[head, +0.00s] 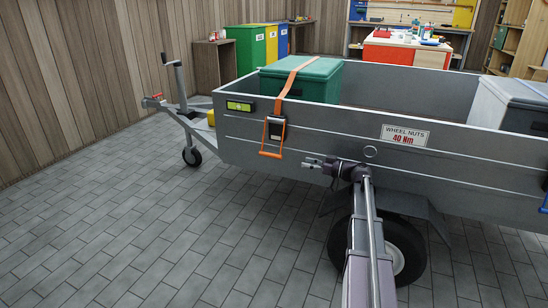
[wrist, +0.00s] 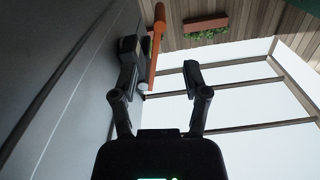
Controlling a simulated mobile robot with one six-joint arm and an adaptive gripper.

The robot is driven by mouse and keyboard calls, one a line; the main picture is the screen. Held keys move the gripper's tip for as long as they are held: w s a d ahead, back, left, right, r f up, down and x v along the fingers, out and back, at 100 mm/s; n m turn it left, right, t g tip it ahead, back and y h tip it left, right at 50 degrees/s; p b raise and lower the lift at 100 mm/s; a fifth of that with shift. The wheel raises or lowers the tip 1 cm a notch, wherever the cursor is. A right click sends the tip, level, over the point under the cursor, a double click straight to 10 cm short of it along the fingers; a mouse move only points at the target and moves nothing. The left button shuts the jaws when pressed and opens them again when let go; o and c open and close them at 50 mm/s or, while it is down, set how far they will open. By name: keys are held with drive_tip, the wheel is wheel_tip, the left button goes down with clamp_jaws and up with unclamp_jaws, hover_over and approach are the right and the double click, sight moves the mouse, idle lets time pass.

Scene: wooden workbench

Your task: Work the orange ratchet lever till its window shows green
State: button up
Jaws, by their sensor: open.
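The orange ratchet lever (head: 270,154) hangs below the dark ratchet body (head: 275,128) on the trailer's side, on an orange strap (head: 291,78). A small pale patch shows on the ratchet body; I cannot read a window colour there. My gripper (head: 312,163) is beside the trailer wall, to the right of the lever and apart from it. In the wrist view my gripper (wrist: 160,62) is open and empty. An orange bar, seemingly the lever (wrist: 156,45), shows between the fingertips in the picture, beyond them. The window is not visible in the wrist view.
The strap crosses a green box (head: 328,82) in the grey trailer (head: 340,130). A yellow-green level (head: 240,106) sits left of the ratchet. A trailer wheel (head: 408,250) stands below my arm. The paved floor (head: 150,240) at left is clear.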

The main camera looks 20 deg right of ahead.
sight(280, 157)
drive_tip(key=x, duration=1.3)
drive_tip(key=shift+w+a, duration=0.15)
drive_tip(key=shift+w, duration=0.05)
clamp_jaws()
